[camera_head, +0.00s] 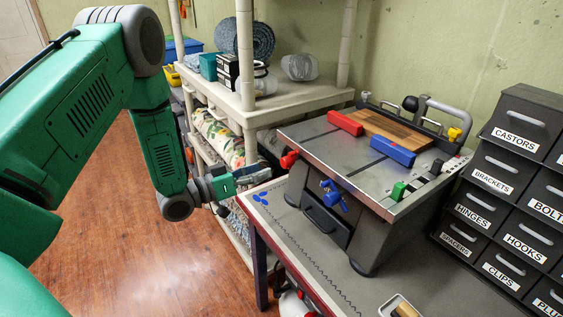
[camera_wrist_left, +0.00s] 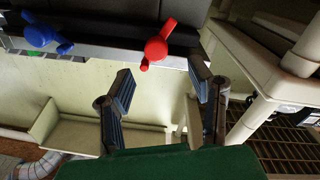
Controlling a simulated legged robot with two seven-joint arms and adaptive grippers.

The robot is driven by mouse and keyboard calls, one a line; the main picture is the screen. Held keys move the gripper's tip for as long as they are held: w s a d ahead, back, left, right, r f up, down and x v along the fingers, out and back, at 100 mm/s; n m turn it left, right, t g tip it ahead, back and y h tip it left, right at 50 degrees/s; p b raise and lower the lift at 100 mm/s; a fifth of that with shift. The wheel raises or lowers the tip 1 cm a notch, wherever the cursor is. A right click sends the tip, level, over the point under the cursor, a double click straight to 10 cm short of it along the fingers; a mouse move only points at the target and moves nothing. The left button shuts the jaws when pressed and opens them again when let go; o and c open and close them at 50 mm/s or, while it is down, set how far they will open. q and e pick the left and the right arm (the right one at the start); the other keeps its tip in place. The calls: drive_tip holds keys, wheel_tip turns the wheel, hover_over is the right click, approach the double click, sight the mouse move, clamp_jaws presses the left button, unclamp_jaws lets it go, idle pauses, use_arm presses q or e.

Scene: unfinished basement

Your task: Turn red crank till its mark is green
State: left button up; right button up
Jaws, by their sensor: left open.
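The red crank (camera_head: 289,159) sticks out from the left side of the grey bench machine (camera_head: 330,160), near its top edge. The red crank also shows in the left wrist view (camera_wrist_left: 157,48), at the top, just beyond the space between my fingers. My left gripper (camera_head: 258,175) is open and empty, a little left of and below the crank, apart from it. Its two fingers spread wide in the left wrist view (camera_wrist_left: 162,88). A colour mark for the crank cannot be made out. My right gripper is not in view.
A blue crank (camera_head: 333,195) sits on the machine's front, near the red one. Red and blue blocks lie on the machine top. A cream shelf (camera_head: 290,100) stands close behind my left gripper. Labelled drawers (camera_head: 500,185) stand at right. The workbench front (camera_head: 330,265) is mostly clear.

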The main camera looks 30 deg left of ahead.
sight(282, 163)
use_arm(q)
drive_tip(key=w+d, duration=0.4)
drive_tip(key=shift+w+d+r, duration=0.2)
drive_tip(key=shift+w+r, duration=0.15)
drive_tip(key=shift+w, duration=0.35)
drive_tip(key=shift+w+a+f, duration=0.3)
drive_tip(key=shift+w+a, duration=0.35)
drive_tip(key=shift+a, duration=0.05)
drive_tip(key=shift+w+a+f, duration=0.2)
drive_tip(key=shift+a, duration=0.15)
drive_tip(key=shift+s+d+r, duration=0.1)
drive_tip(key=shift+d, duration=0.2)
drive_tip(key=shift+d+r, duration=0.15)
drive_tip(key=shift+d, duration=0.25)
drive_tip(key=c, duration=0.3)
drive_tip(key=shift+d+r, duration=0.1)
drive_tip(key=shift+d, duration=0.3)
clamp_jaws()
drive_tip(key=shift+a, duration=0.5)
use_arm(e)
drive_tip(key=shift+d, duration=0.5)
